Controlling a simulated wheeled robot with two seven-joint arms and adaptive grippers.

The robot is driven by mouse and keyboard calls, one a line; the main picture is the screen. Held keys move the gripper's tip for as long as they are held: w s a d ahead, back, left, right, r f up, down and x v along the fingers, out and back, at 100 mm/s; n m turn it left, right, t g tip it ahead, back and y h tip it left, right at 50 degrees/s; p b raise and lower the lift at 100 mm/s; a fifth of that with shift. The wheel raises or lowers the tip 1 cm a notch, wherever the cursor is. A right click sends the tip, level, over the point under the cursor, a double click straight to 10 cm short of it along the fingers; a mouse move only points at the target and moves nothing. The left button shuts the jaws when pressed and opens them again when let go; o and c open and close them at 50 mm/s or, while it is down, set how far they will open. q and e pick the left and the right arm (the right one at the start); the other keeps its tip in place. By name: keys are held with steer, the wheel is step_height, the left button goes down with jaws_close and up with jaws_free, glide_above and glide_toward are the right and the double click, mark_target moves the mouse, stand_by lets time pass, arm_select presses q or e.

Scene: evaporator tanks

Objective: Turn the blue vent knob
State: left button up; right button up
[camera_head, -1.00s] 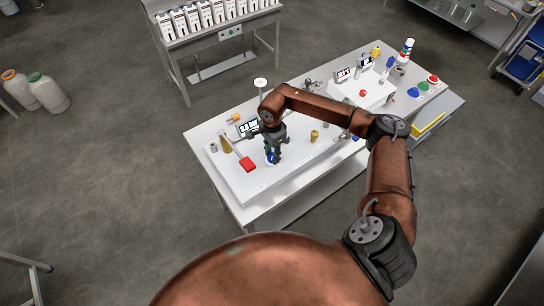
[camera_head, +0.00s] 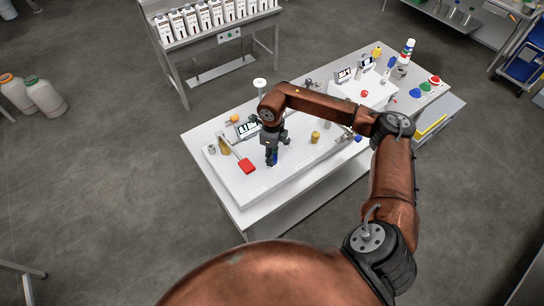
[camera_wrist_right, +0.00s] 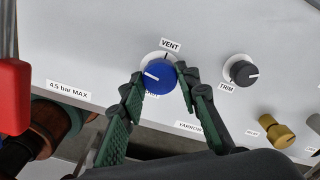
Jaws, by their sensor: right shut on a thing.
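The blue vent knob (camera_wrist_right: 157,79) sits on a white panel below a "VENT" label (camera_wrist_right: 171,45) in the right wrist view. Its white mark points left. My right gripper (camera_wrist_right: 160,74) has one green-padded finger on each side of the knob and is shut on it. In the head view the right gripper (camera_head: 272,160) points down at the panel's front part, and a bit of the blue knob (camera_head: 276,159) shows at its fingertips. A second label beneath the knob is partly hidden. My left gripper is not in view.
A black "TRIM" knob (camera_wrist_right: 240,70) stands to the right of the vent knob, with a brass knob (camera_wrist_right: 278,131) farther right. A red-handled lever (camera_head: 247,165) lies left of the gripper; its red end (camera_wrist_right: 12,97) is at the wrist view's left edge.

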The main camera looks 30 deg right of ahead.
steer(key=m, duration=0.4)
steer(key=shift+m, duration=0.4)
steer(key=m, duration=0.3)
steer(key=shift+m+b, duration=0.3)
steer(key=m, duration=0.3)
steer(key=shift+m, duration=2.2)
steer(key=o, duration=1.1)
steer(key=shift+o, duration=0.2)
